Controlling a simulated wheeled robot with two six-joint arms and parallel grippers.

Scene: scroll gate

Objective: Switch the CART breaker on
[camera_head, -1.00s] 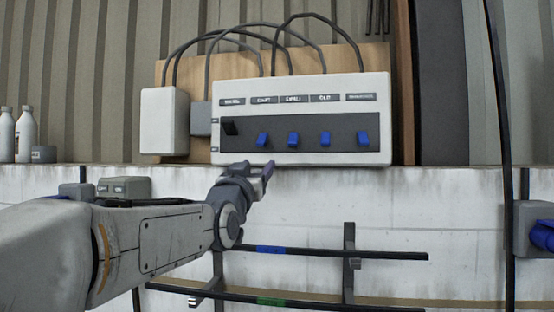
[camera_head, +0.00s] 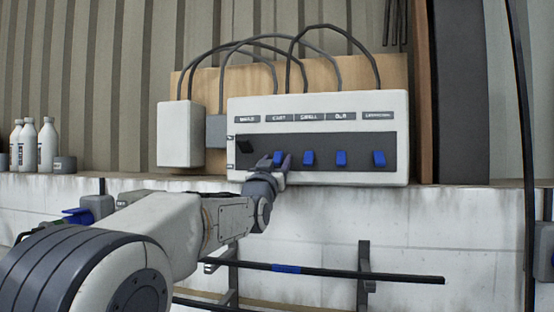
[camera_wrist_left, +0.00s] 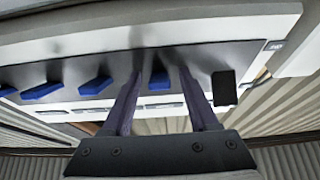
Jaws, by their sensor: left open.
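The white breaker box (camera_head: 320,108) has a dark recessed strip with one black switch (camera_head: 245,146) and several blue ones. The CART label (camera_head: 280,118) is second from the left, above the leftmost blue switch, the CART breaker (camera_head: 279,157). My left gripper (camera_head: 274,163) is open at that switch and partly hides it. In the left wrist view the picture is flipped, and the CART breaker (camera_wrist_left: 159,77) shows between the two spread fingers of my left gripper (camera_wrist_left: 160,82). I cannot tell whether a finger touches it. My right gripper is not in view.
More blue switches (camera_head: 308,158) stand to the right of the CART one. A grey-white box (camera_head: 180,133) and cables are left of the panel. White bottles (camera_head: 47,144) stand on the ledge at far left. Dark rails (camera_head: 340,275) run below.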

